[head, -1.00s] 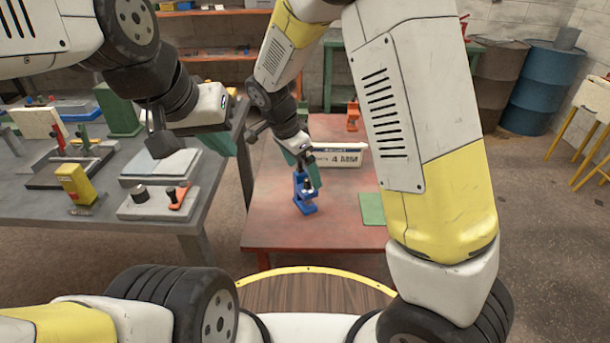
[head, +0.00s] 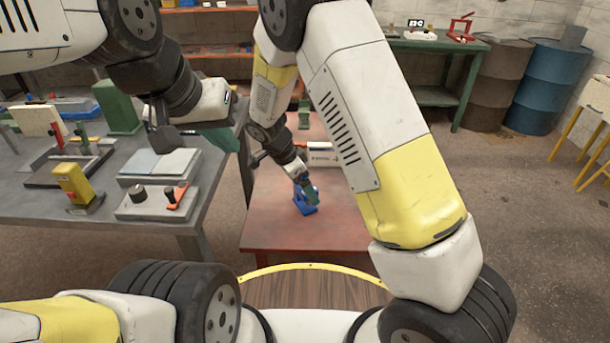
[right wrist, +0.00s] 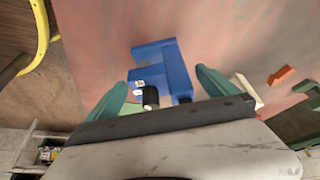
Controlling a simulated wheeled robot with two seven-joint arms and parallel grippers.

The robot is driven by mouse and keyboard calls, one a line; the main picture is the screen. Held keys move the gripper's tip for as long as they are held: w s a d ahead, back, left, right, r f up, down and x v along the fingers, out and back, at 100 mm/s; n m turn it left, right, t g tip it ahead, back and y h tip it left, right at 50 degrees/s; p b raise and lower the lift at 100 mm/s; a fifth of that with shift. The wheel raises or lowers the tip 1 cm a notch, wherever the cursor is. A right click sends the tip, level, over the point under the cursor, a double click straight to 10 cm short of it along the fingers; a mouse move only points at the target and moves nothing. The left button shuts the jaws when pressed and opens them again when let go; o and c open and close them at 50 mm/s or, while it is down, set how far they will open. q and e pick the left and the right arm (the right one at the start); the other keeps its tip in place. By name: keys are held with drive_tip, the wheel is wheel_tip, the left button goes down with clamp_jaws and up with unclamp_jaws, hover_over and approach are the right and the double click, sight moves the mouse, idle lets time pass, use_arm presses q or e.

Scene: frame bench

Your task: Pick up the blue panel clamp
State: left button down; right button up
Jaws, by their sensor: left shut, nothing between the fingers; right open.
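The blue panel clamp (head: 303,206) stands on the red table (head: 285,236). My right gripper (head: 309,190) is at the clamp and hides part of it in the head view. In the right wrist view, the blue clamp (right wrist: 167,68) shows between and ahead of the teal fingers of my right gripper (right wrist: 163,80). The fingers are open, with a gap on each side of the clamp. A black knob shows on its near side. My left gripper (head: 225,141) is shut and empty, above the right edge of the grey bench at left.
The grey bench (head: 130,229) at left holds several fixtures. The front of the red table is clear. An orange item (right wrist: 279,75) shows in the right wrist view.

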drive_tip(key=shift+w+d+f, duration=0.1)
drive_tip(key=shift+d+f, duration=0.1)
drive_tip(key=shift+f, duration=0.4)
drive_tip(key=c, duration=1.9)
drive_tip(key=shift+r, duration=0.1)
drive_tip(key=shift+r, duration=0.2)
